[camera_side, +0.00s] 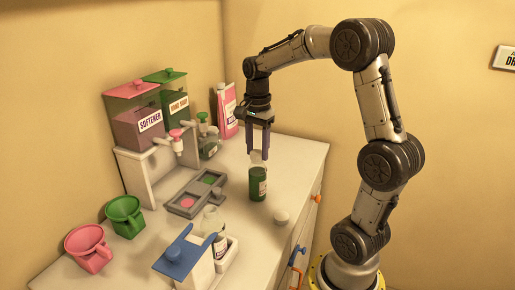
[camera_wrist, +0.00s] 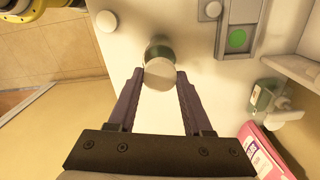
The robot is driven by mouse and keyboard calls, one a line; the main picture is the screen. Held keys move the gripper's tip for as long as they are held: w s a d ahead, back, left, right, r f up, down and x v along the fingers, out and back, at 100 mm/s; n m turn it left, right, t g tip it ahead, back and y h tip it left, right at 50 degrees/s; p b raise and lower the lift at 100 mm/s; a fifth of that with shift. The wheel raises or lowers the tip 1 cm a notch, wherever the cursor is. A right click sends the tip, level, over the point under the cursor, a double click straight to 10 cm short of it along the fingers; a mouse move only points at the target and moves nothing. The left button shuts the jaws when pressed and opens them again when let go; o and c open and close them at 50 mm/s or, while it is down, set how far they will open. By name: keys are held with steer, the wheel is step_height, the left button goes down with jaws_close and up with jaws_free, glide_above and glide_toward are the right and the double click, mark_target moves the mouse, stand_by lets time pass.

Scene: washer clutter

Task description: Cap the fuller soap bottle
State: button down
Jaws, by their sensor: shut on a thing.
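A soap bottle (camera_side: 258,186) with dark green liquid and a dark label stands upright on the white counter, filled most of the way. My gripper (camera_side: 258,154) points down right above it. In the wrist view, the fingertips (camera_wrist: 160,72) are closed on the sides of a pale round cap (camera_wrist: 160,73). The cap covers part of the green bottle (camera_wrist: 158,48) in that view; I cannot tell whether it touches the bottle neck. A second white cap (camera_side: 282,217) lies on the counter. Another clear bottle (camera_side: 213,220), with a label, stands by the blue-topped device (camera_side: 185,256).
Behind are softener (camera_side: 137,125) and hand soap (camera_side: 174,103) dispensers, with a bottle (camera_side: 208,148) below a tap and a pink pack (camera_side: 227,110). A grey tray (camera_side: 180,205) lies left of the bottle. Pink (camera_side: 88,249) and green (camera_side: 124,217) cups stand front left.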

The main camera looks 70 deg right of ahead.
steer(key=shift+f, duration=0.2)
jaws_free()
stand_by(0.3)
steer(key=shift+r, duration=0.2)
steer(key=shift+r, duration=3.35)
